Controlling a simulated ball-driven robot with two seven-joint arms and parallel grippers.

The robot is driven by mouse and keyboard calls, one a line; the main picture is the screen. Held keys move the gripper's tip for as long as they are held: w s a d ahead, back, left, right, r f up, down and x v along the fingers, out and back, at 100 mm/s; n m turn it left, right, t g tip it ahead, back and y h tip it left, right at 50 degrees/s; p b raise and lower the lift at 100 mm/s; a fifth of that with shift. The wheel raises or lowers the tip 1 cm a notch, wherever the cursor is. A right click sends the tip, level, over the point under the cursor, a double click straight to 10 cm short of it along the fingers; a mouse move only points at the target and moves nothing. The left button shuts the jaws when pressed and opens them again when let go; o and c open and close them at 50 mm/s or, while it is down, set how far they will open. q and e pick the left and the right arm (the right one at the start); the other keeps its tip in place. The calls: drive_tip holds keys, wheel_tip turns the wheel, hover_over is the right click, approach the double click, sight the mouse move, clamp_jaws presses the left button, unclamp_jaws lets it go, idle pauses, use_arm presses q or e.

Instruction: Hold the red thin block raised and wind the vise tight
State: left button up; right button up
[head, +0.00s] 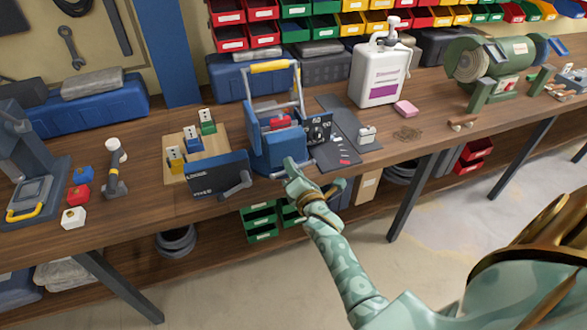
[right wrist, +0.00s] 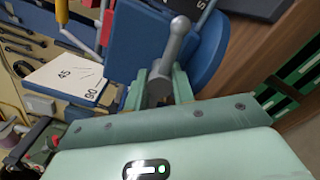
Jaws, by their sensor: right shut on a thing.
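A blue vise (head: 284,150) stands near the front edge of the bench, under a grey frame with a yellow handle (head: 270,66). A red block (head: 280,121) shows at the top of the vise; I cannot tell whether the jaws touch it. My right gripper (head: 292,168) is at the front of the vise. In the right wrist view my right gripper (right wrist: 160,88) is shut on the grey vise handle (right wrist: 176,42), beside the blue body. My left gripper is not in view.
A wooden board (head: 177,150) with yellow, blue and green socket boxes is left of the vise, behind a dark plate (head: 217,178). A white jug (head: 380,75), pink sponge (head: 405,108) and green grinder (head: 495,62) stand to the right. Small blocks (head: 78,193) lie at the left.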

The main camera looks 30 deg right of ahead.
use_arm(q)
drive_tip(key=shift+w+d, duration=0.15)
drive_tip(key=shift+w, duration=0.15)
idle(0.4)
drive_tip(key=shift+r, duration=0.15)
use_arm(e)
drive_tip(key=shift+m, duration=0.5)
drive_tip(key=m+p, duration=0.1)
drive_tip(key=m, duration=0.2)
drive_tip(key=shift+m, duration=0.3)
drive_tip(key=m+p, duration=0.2)
drive_tip(key=m, duration=0.3)
drive_tip(key=m+p, duration=0.1)
drive_tip(key=m, duration=0.5)
drive_tip(key=shift+f+m+p, duration=0.1)
drive_tip(key=shift+m+p, duration=0.3)
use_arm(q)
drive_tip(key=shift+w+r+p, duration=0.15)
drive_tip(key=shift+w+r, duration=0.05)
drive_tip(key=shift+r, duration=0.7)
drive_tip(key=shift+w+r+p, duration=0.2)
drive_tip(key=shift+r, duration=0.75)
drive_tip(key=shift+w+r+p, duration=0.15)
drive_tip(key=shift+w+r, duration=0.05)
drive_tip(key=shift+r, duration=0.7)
use_arm(e)
drive_tip(key=shift+s+f+m, duration=0.1)
drive_tip(key=shift+f+m, duration=0.05)
drive_tip(key=shift+m, duration=1.75)
drive_tip(key=shift+f, duration=0.1)
